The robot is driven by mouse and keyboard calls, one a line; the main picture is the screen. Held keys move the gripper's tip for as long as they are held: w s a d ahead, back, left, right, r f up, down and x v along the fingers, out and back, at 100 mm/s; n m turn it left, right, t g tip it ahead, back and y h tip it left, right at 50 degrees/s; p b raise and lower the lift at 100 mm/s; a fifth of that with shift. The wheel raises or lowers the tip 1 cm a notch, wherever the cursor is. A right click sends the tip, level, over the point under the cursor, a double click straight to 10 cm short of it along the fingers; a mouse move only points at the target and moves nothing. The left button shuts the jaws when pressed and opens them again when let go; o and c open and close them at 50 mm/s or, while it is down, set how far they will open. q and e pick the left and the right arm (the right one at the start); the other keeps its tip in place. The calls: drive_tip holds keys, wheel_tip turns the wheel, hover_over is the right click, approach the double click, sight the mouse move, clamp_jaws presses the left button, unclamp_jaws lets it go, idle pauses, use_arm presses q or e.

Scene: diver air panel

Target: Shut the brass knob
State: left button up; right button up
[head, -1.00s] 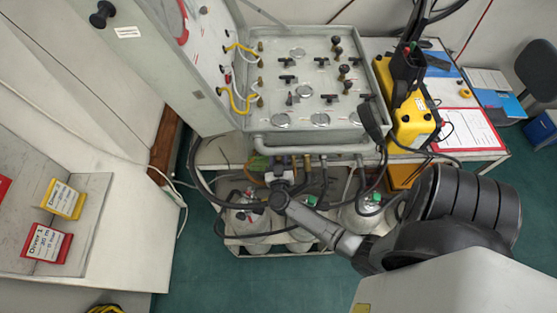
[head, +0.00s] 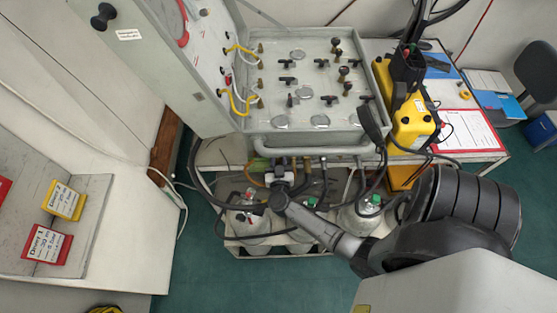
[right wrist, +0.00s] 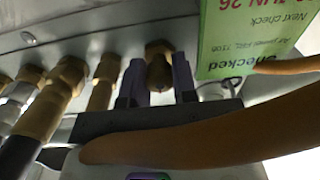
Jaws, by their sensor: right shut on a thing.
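The brass knob (right wrist: 159,72) is in the right wrist view, on the pale underside of the panel. My right gripper (right wrist: 158,86) has one dark purple finger on each side of it and is shut on it. In the head view my right gripper (head: 279,166) is under the front edge of the grey air panel (head: 306,92), among the hoses. The knob cannot be made out there, and the fingertips are mostly hidden. My left gripper is not in view.
Brass hose fittings (right wrist: 52,98) sit close to the left of the knob. A green check tag (right wrist: 246,38) hangs at its right. A blurred orange-brown hose (right wrist: 205,135) crosses in front. Gas cylinders (head: 362,217) stand below the panel; a yellow case (head: 413,126) is at right.

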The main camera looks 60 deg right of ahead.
drive_tip(key=m, duration=0.8)
drive_tip(key=shift+f, duration=0.1)
drive_tip(key=m, duration=0.4)
drive_tip(key=shift+f+b, duration=0.1)
drive_tip(key=shift+b, duration=0.3)
drive_tip(key=shift+m+b, duration=0.6)
drive_tip(key=shift+m, duration=1.6)
drive_tip(key=o, duration=0.6)
drive_tip(key=shift+o, duration=0.2)
